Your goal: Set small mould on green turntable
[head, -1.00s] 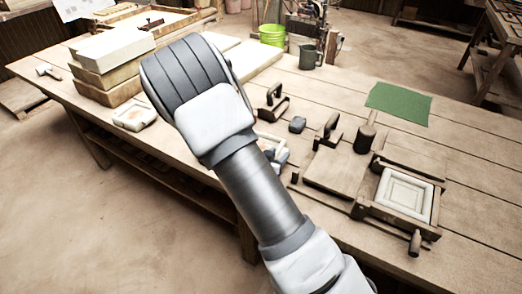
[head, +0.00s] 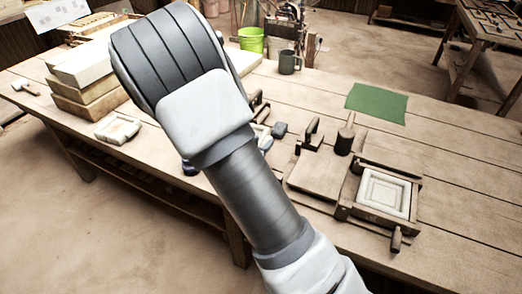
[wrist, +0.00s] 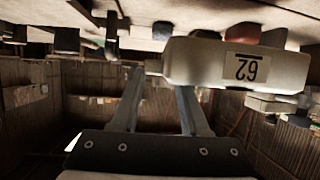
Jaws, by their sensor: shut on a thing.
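In the wrist view a pale block-like mould (wrist: 205,66) with a label reading 62 upside down sits at the fingertips of my gripper (wrist: 160,80). The fingers stand a little apart, and the right finger's tip is hidden behind the block. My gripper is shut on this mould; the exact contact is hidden. In the head view my arm hides the gripper and the held mould. I cannot make out a green turntable in either view.
The long wooden table carries stacked pale blocks (head: 85,65), a pale framed piece (head: 117,130), a wooden press (head: 318,174) with a pale tile (head: 383,194), a green sheet (head: 376,103) and a dark mug (head: 290,62). A green bucket (head: 251,40) is behind. Bare tabletop lies right of the press.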

